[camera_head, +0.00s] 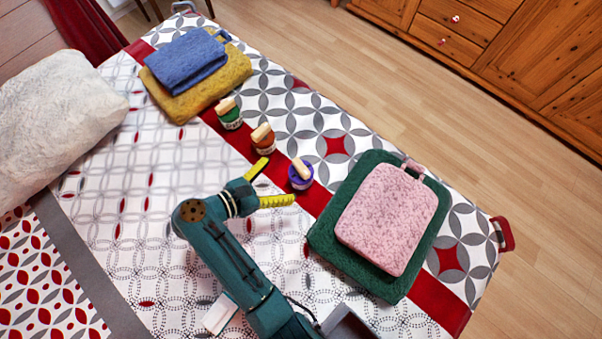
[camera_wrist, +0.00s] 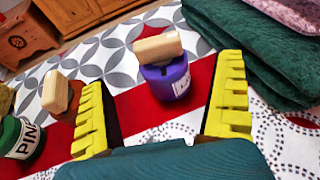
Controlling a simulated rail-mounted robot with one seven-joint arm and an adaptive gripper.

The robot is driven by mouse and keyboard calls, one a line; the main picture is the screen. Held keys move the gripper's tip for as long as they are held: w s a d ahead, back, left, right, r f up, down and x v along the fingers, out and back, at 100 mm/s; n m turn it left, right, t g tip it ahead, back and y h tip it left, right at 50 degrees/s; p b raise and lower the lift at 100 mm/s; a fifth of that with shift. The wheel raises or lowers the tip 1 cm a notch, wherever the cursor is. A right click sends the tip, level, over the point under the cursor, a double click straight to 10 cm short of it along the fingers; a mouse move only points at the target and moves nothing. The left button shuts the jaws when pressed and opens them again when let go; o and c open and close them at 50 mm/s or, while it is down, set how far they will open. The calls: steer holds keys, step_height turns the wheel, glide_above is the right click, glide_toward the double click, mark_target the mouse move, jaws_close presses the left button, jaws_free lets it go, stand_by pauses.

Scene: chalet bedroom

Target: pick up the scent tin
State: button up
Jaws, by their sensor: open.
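Three small tins with light wooden blocks on top stand in a row on the bed's red stripe. The purple tin (camera_head: 300,178) is nearest my gripper (camera_head: 277,182). The orange-brown tin (camera_head: 264,144) and the green tin (camera_head: 231,121) stand further up and left. In the wrist view, the purple tin (camera_wrist: 168,82) shows upright beyond and between the open yellow fingers of my gripper (camera_wrist: 166,85), apart from both. The green tin (camera_wrist: 22,138) shows letters "PIN" at lower left. The orange-brown tin (camera_wrist: 66,108) is partly hidden by the left finger.
A pink towel (camera_head: 388,218) lies on a dark green towel (camera_head: 330,243) to the right of the purple tin. A blue towel (camera_head: 186,58) lies on a mustard towel (camera_head: 228,82) at upper left. A white pillow (camera_head: 55,120) lies at left. The bedspread (camera_head: 150,215) between is clear.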

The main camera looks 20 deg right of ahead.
mark_target(298, 168)
steer(key=x, duration=0.2)
steer(key=b+x, duration=0.1)
steer(key=x, duration=0.2)
steer(key=r+x, duration=0.1)
steer(key=x, duration=0.1)
steer(key=shift+w+d+f, duration=0.1)
steer(key=shift+d, duration=0.45)
steer(key=shift+a, duration=0.1)
steer(key=c, duration=1.4)
